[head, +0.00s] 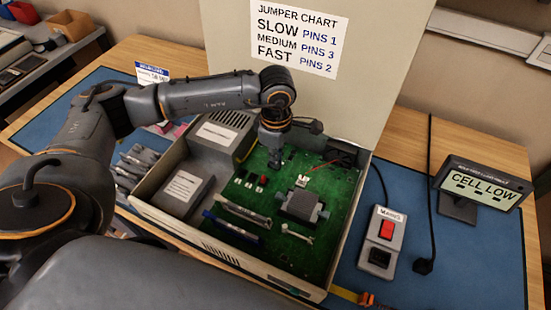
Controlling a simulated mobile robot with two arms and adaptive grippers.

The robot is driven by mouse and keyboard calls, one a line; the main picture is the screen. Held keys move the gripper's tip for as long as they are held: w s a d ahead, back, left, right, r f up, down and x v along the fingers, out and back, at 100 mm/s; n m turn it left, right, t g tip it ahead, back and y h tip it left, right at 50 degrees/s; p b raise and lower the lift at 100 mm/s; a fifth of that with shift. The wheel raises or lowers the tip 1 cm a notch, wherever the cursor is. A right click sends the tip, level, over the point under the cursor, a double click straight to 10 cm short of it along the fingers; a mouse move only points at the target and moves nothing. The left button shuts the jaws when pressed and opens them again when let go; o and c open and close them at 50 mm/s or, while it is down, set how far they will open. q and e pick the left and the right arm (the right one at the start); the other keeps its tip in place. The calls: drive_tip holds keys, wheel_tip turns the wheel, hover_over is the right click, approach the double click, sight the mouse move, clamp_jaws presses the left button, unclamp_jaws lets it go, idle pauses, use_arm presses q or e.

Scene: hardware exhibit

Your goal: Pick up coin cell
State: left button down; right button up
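My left gripper (273,157) points down over the upper middle of the green circuit board (335,248) inside an open case. It is small and dark here, and I cannot tell whether its fingers are open or shut or whether they touch anything. I cannot make out a coin cell in this view; the gripper and arm cover part of the board. My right gripper is not in view.
The case (182,225) has an upright lid (375,40) with a jumper chart. A grey block (302,206) and several slim modules sit on the board. A switch box (382,237) and a "CELL LOW" display (480,186) stand right. The blue mat (455,275) has free room.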

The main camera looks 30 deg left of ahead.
use_arm(q)
drive_tip(key=shift+w+r, duration=0.1)
drive_tip(key=shift+r, duration=0.3)
wheel_tip(320, 180, up, 2)
drive_tip(key=shift+r, duration=0.2)
drive_tip(key=s+r+b, duration=0.3)
drive_tip(key=s+r, duration=0.6)
drive_tip(key=s, duration=0.5)
drive_tip(key=shift+d+r, duration=0.35)
